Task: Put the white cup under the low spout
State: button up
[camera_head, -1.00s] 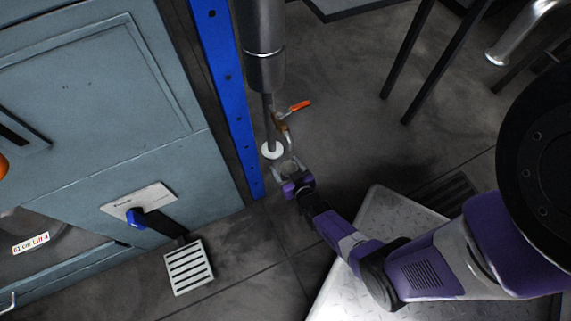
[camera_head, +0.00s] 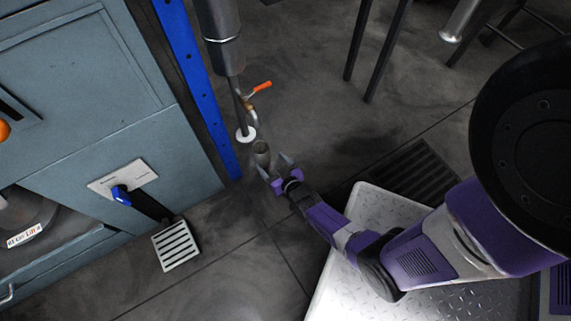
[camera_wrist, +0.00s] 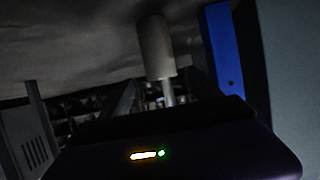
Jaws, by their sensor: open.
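The spout is a bent copper-coloured tap with an orange handle (camera_head: 261,86). I cannot tell whether the cup's mouth is exactly in line under it. My gripper (camera_head: 272,163) is open, its fingers on the near side of the cup, with a small gap showing. The wrist view is dark, and I cannot make out the cup there.
A blue post (camera_head: 197,85) and blue-grey cabinet (camera_head: 75,90) are left.

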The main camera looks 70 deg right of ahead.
jog(key=s+a+r+n+t+y, duration=0.1)
jog(key=s+a+r+y, duration=0.1)
jog(key=s+a+r, duration=0.6)
jog(key=s+a+r+n+t+y, duration=0.1)
jog(key=s+a+r+n, duration=0.3)
jog(key=a, duration=0.6)
jog(key=s+a+r+y, duration=0.1)
jog(key=s+r, duration=0.1)
jog(key=r, duration=0.7)
jog(key=s+a+r+n+t+y, duration=0.1)
jog(key=s+r+y, duration=0.1)
jog(key=r, duration=0.7)
jog(key=s+a+r+y, duration=0.1)
jog(key=s+a+r, duration=0.1)
jog(key=r, duration=0.7)
jog(key=shift+s+r+n+t+y, duration=0.3)
jog(key=shift+s+n, duration=0.1)
jog(key=shift+s, duration=0.5)
